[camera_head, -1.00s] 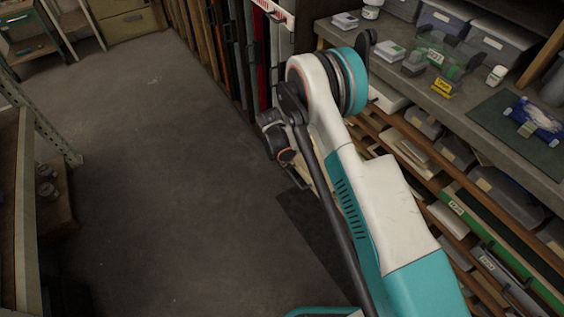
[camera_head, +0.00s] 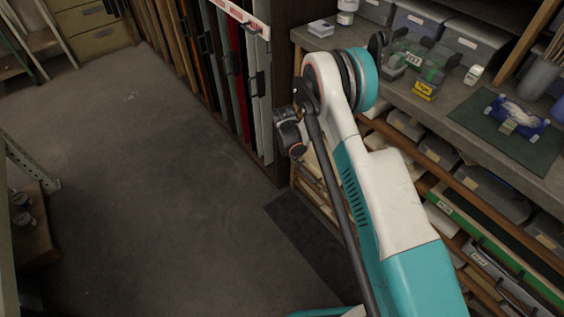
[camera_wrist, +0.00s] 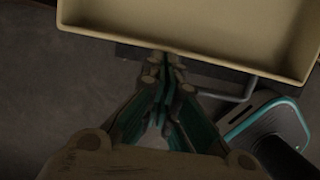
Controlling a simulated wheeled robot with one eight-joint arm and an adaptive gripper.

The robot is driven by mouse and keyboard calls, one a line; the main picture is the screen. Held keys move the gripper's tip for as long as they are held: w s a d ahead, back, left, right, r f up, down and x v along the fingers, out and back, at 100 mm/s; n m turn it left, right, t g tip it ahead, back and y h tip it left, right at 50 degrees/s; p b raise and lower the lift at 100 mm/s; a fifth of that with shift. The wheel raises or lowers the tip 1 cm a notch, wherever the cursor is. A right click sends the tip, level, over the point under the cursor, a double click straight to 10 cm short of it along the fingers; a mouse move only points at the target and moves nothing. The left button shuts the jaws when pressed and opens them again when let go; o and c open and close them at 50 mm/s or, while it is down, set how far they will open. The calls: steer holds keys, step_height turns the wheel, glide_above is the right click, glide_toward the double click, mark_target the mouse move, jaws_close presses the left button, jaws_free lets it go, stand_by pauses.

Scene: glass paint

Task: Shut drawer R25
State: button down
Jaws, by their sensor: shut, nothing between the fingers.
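A pulled-out drawer with a bare cream inside (camera_wrist: 190,22) fills the top of the wrist view. Its front edge runs across the picture, and a dark bar handle (camera_wrist: 238,97) shows below it at the right. No label can be read on it, so I cannot tell that it is R25. My gripper (camera_wrist: 164,62) is shut and empty, its fingertips at the outer side of the drawer's front, left of the handle's visible end. Whether they touch the front is unclear. In the head view my arm hides the gripper and most of this drawer.
The workbench (camera_head: 455,105) stands at the right, with a cutting mat (camera_head: 505,135), a yellow tag (camera_head: 424,91) and boxes on it. Shelves of grey drawers (camera_head: 480,190) lie below. Upright panels (camera_head: 225,80) stand at the back. The floor (camera_head: 140,190) to the left is clear.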

glide_above(308, 157)
stand_by(0.3)
stand_by(0.4)
